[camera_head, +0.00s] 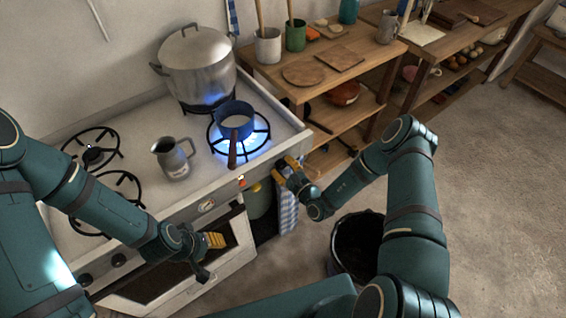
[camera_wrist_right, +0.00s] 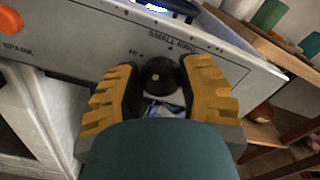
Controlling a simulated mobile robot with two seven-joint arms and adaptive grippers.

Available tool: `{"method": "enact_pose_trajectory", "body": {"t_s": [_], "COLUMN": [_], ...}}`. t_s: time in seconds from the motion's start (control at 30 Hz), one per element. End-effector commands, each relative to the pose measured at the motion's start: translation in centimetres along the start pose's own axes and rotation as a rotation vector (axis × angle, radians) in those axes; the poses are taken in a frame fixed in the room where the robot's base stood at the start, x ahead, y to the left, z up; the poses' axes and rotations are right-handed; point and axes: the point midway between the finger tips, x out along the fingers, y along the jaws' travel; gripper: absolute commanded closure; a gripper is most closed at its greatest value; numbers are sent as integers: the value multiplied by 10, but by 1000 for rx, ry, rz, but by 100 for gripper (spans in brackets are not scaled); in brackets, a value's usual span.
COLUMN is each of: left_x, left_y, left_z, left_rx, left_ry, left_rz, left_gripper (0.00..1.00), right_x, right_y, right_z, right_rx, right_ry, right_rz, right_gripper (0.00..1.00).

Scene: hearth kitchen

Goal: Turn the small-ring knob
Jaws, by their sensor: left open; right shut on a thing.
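The small-ring knob (camera_wrist_right: 160,76) is dark and round on the stove's front panel, below the printed words "SMALL RING" in the right wrist view. My right gripper (camera_wrist_right: 161,84) is shut on it, with one yellow finger on each side. In the head view, my right gripper (camera_head: 285,170) is at the right end of the stove front and hides the knob. My left gripper (camera_head: 214,241) is open and empty in front of the oven door. A small blue saucepan (camera_head: 236,118) stands on the front right burner, over a lit blue flame.
A large lidded pot (camera_head: 195,62) stands on the lit back burner. A metal jug (camera_head: 173,158) stands on the stove top. An orange button (camera_wrist_right: 10,21) marked "SPARK" is left of the knob. A dark bin (camera_head: 358,246) stands on the floor; wooden shelves (camera_head: 365,75) are at right.

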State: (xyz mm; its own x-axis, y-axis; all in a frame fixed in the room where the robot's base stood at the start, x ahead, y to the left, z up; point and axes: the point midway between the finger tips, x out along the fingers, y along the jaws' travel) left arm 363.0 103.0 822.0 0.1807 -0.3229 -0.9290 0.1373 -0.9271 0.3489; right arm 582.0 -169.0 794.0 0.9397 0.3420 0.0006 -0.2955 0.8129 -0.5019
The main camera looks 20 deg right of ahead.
Motion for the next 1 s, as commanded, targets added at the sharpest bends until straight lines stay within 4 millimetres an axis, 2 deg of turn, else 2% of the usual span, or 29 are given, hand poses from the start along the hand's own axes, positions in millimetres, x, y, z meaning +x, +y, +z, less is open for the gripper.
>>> {"method": "enact_pose_trajectory", "body": {"t_s": [0.2,0.5,1.0], "left_x": [-11,-19,-22], "left_y": [4,7,8], "left_z": [-4,-5,-5], "left_rx": [-2,-2,-2], "left_ry": [7,6,6], "left_rz": [0,2,3], "left_gripper": [53,53,53], "right_x": [0,1,0], "right_y": [0,1,1], "right_z": [1,0,-1], "right_rx": [-183,-358,-436], "right_ry": [0,1,1], "right_rz": [0,-1,-2], "right_gripper": [96,96,96]}}
